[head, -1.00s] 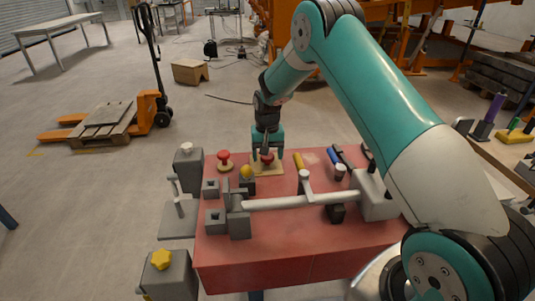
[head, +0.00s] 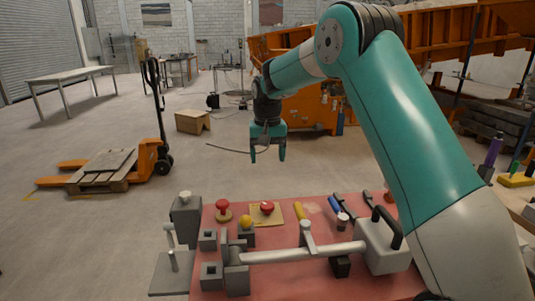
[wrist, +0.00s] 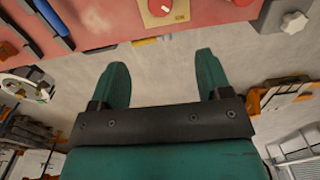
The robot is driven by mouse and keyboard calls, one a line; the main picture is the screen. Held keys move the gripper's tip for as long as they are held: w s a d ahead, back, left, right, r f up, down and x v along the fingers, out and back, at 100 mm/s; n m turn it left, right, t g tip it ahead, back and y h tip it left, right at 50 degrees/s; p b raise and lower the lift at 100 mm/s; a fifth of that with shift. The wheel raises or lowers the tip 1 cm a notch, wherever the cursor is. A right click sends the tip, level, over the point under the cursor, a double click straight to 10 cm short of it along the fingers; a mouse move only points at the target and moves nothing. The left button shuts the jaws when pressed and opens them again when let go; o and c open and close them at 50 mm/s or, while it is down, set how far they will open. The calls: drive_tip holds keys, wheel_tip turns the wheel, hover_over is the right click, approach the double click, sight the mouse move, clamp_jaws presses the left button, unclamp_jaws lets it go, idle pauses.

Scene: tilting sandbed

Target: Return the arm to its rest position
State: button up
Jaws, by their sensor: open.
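My gripper (head: 268,153) hangs at the end of my teal arm in the head view, fingers pointing down. It is open and empty, in the air above and beyond the far edge of the red table (head: 300,285). In the wrist view its two teal fingers (wrist: 162,80) are spread apart with nothing between them. A red button on a yellow plate (head: 267,208) lies on the table below the gripper, clear of it. It also shows at the top of the wrist view (wrist: 162,6).
On the red table are a red mushroom knob (head: 223,206), a yellow ball (head: 246,220), a long grey bar (head: 290,255) and a grey block with a dark handle (head: 383,243). A pallet truck (head: 143,158) stands at left. An orange machine (head: 310,100) stands behind the arm.

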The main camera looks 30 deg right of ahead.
drive_tip(key=shift+r, duration=0.55)
drive_tip(key=s+a+r+n+y, duration=0.1)
drive_tip(key=s+a+r+n, duration=0.1)
drive_tip(key=s+a, duration=0.4)
drive_tip(key=s+a+r+n+y, duration=0.1)
drive_tip(key=s+a+n, duration=0.3)
drive_tip(key=s, duration=0.8)
drive_tip(key=s+a+r+n+y, duration=0.1)
drive_tip(key=s+a+r+n, duration=0.1)
drive_tip(key=s+a, duration=0.6)
drive_tip(key=shift+s+r+n+t, duration=0.3)
drive_tip(key=shift+s+r+n, duration=0.1)
drive_tip(key=shift+s+n, duration=0.35)
drive_tip(key=s, duration=0.3)
drive_tip(key=s+a+f+n, duration=0.1)
drive_tip(key=s, duration=0.2)
drive_tip(key=s+a+n+y, duration=0.1)
drive_tip(key=s, duration=0.1)
drive_tip(key=shift+s+f+n, duration=0.25)
drive_tip(key=shift+s, duration=0.15)
drive_tip(key=shift+c, duration=0.2)
